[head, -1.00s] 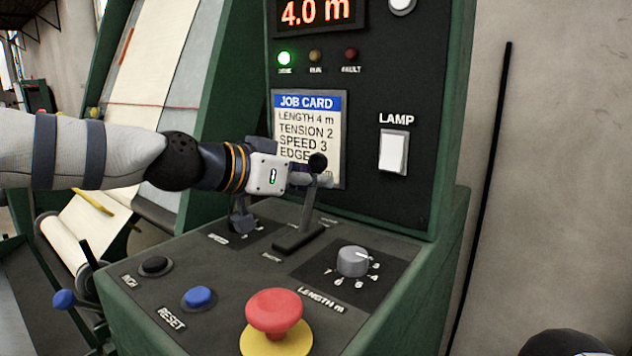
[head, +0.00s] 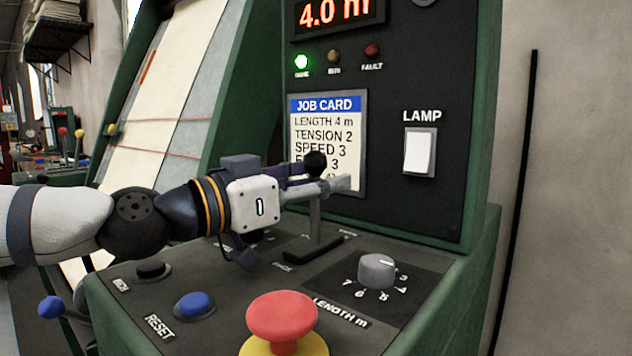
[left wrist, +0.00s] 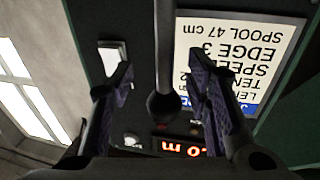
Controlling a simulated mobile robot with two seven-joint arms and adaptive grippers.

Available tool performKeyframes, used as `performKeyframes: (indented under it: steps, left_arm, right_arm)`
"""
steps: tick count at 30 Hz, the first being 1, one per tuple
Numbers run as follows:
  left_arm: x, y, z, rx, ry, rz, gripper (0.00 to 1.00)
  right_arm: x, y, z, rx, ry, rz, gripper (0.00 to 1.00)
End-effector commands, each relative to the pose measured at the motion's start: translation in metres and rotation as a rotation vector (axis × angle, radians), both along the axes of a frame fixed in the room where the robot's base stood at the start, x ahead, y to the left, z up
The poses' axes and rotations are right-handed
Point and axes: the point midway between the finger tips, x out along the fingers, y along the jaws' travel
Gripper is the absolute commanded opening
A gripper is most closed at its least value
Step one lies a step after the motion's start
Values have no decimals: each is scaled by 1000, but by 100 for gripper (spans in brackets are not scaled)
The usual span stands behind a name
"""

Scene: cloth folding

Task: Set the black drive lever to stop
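The drive lever has a black ball knob (head: 315,162) on a grey stem (head: 315,218), which rises from a dark slot plate on the console. It stands about upright in the head view. My left gripper (head: 325,179) reaches in from the left at knob height, with its fingers either side of the lever. In the left wrist view the knob (left wrist: 163,106) and stem lie between the parted fingers (left wrist: 161,70), with a gap showing on each side. The small labels around the slot are too blurred to read. My right gripper is out of view.
The console (head: 225,325) also bears a red mushroom button (head: 282,316), a blue reset button (head: 194,304), a black button (head: 152,271) and a grey length knob (head: 377,270). Behind stand the job card (head: 328,120) and a white lamp switch (head: 419,152). A green light is lit.

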Motion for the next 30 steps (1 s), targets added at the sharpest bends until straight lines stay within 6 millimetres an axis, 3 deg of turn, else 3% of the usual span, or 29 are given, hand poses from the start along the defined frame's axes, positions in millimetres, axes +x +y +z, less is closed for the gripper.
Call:
performKeyframes:
  steps: [7,19,30]
  left_arm:
    - [-6,10,-1,-1,3,4,44]
    - [-72,81,-5,-3,0,4,44]
    - [-81,89,-7,-1,2,1,44]
  right_arm:
    - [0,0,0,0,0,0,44]
    - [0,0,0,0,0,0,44]
    - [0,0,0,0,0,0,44]
